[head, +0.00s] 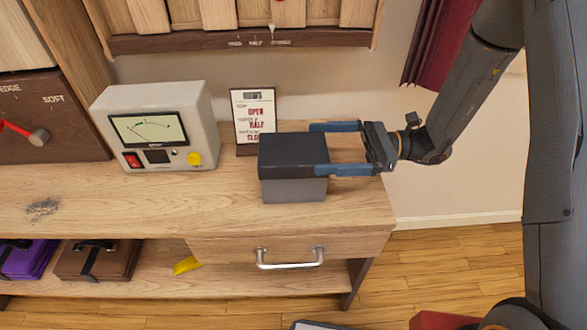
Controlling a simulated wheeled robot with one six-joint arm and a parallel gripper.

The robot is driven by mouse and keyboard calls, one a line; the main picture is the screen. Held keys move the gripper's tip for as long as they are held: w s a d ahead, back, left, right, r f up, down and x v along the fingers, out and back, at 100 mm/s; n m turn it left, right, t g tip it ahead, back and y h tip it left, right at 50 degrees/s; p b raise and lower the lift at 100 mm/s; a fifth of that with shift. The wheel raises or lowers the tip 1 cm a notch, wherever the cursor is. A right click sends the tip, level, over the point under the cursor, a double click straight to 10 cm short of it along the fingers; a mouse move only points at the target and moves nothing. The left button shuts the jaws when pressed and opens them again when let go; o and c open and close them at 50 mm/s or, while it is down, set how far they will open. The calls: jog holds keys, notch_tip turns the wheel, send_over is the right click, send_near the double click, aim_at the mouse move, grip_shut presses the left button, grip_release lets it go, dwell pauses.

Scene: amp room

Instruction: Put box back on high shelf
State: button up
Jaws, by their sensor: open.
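A grey box with a dark lid (292,172) sits on the wooden bench top, near its right end. My gripper (322,148) reaches in from the right at about the height of the lid. Its two blue fingers are apart. The near finger overlaps the lid's right edge in the picture, and the far finger lies behind the box's back right corner. I cannot tell whether either finger touches the box. No shelf that is clearly the high one shows in this view.
A meter unit (205,132) and a small sign (254,117) stand behind and left of the box. A wooden panel (220,43) hangs above. A drawer with a handle (290,257) is below. Cases (98,261) lie on the lower shelf. The bench front left is mostly clear.

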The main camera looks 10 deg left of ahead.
aim_at(293, 148)
jog(key=p+x, duration=0.2)
jog(key=x, duration=0.5)
jog(key=shift+s+a+p, duration=0.2)
jog(key=shift+a+p, duration=0.05)
jog(key=shift+p, duration=0.1)
jog(key=shift+f, duration=0.1)
jog(key=c, duration=1.8)
